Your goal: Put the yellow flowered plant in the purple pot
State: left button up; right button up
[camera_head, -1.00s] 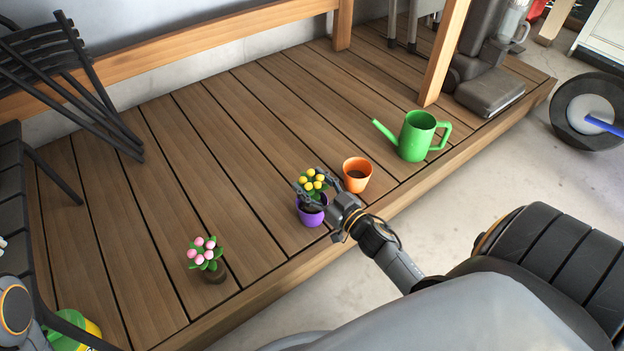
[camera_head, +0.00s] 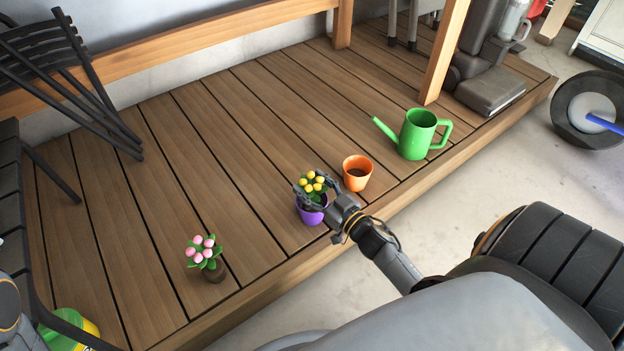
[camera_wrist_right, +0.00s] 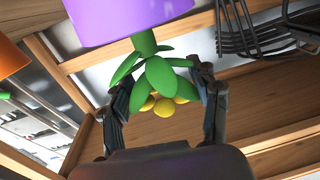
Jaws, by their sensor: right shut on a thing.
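The yellow flowered plant (camera_head: 314,182) is at the purple pot (camera_head: 311,215), its root ball hidden by the rim and its green leaves and yellow blooms above it. My right gripper (camera_head: 316,196) is shut on the plant, just above the pot. In the right wrist view the picture is upside down: the purple pot (camera_wrist_right: 125,18) is at the top, and the plant's green stem (camera_wrist_right: 145,43) runs into it. My gripper's fingers (camera_wrist_right: 165,82) are on both sides of the leaves. My left gripper is out of view; only part of that arm shows at lower left.
An orange pot (camera_head: 357,174) with soil stands close by on the right, with a green watering can (camera_head: 416,136) beyond it. A pink flowered plant (camera_head: 207,257) stands at front left on the wooden deck (camera_head: 190,180). Black chairs (camera_head: 75,85) are at left. The deck's middle is clear.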

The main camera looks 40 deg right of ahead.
jog(key=shift+f, duration=0.1)
jog(key=o, duration=1.8)
jog(key=shift+s+f, duration=0.1)
jog(key=shift+s, duration=0.25)
jog(key=s, duration=0.3)
jog(key=s+d, duration=0.1)
jog(key=s, duration=0.7)
jog(key=shift+s+d, duration=0.1)
jog(key=shift+d, duration=0.1)
grip_shut()
